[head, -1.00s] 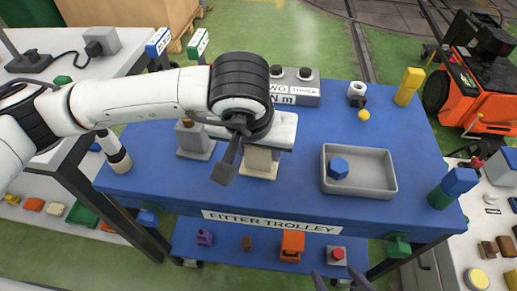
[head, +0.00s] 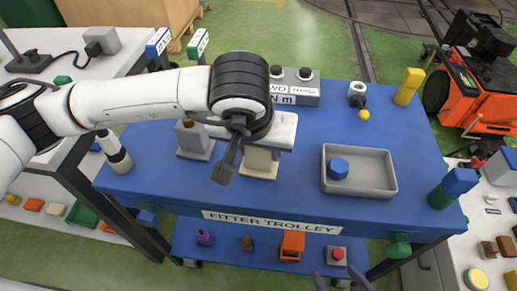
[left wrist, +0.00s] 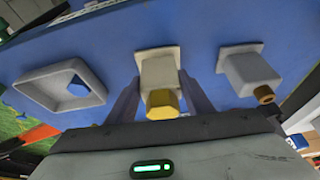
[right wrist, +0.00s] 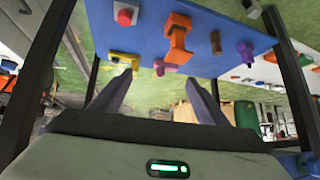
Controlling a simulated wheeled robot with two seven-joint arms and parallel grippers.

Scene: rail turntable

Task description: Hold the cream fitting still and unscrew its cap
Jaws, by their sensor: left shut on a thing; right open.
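The cream fitting (head: 261,162) stands on a square base on the blue trolley top, partly hidden by my left arm in the head view. In the left wrist view the cream fitting (left wrist: 158,70) carries a faceted yellow cap (left wrist: 162,104). My left gripper (left wrist: 160,95) is shut on the fitting, one finger on each side of its body; the cap sits between the fingers and the camera. My right gripper (right wrist: 160,78) is open and empty, low in front of the trolley; its fingertips show at the bottom of the head view (head: 341,279).
A grey fitting (head: 194,139) with a brown cap (left wrist: 264,94) stands beside the cream one. A grey tray (head: 375,184) holding a blue hexagonal piece (head: 338,168) lies to the right. The lower shelf (head: 220,254) holds several small parts. A labelled switch box (head: 297,88) stands behind.

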